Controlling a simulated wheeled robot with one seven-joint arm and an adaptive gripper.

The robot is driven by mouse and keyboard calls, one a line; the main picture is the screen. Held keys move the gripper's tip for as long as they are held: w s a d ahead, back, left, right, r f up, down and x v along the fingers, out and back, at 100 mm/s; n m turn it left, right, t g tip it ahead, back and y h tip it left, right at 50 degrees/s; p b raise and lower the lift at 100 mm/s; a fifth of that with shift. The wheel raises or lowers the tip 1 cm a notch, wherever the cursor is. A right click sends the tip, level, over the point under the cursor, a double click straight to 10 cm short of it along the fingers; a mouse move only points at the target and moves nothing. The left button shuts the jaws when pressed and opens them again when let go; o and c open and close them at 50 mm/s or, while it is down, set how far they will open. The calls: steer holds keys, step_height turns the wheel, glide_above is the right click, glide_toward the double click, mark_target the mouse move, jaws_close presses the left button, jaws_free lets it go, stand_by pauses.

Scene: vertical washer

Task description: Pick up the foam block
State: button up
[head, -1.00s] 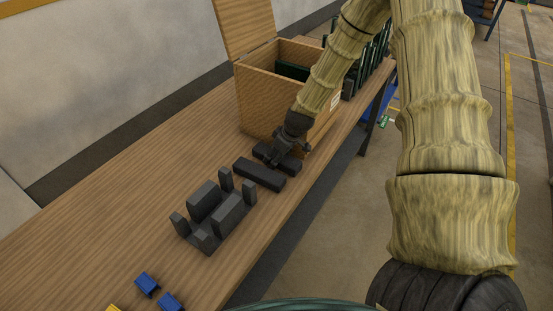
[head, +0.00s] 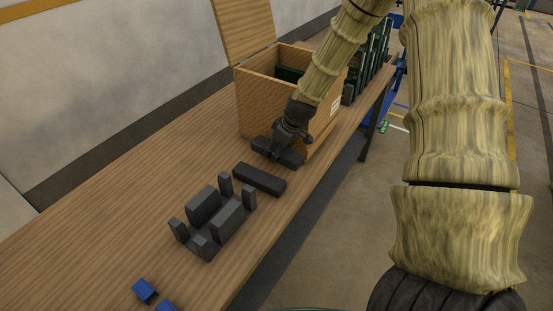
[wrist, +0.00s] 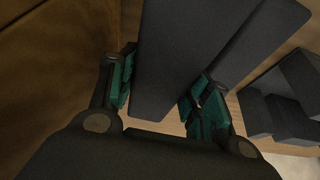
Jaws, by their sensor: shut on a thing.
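A dark grey foam block (head: 264,145) is between the fingers of my gripper (head: 279,148), close to the front of the wooden box. In the wrist view the same block (wrist: 178,65) sits between the teal finger pads of my gripper (wrist: 163,85), which is shut on it. A gap separates it from a second dark block (head: 259,179) lying on the table; that one also shows in the wrist view (wrist: 262,40). Whether the held block clears the tabletop is hard to tell.
A dark holder (head: 207,249) with upright posts and more blocks stands nearer on the wooden table (head: 110,190). The open wooden box (head: 256,108) is just behind my gripper. Blue pieces (head: 145,291) lie at the near edge. The table's left side is clear.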

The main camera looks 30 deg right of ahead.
step_height(320, 180, up, 23)
steer(key=b, duration=0.3)
steer(key=shift+f, duration=0.2)
stand_by(0.4)
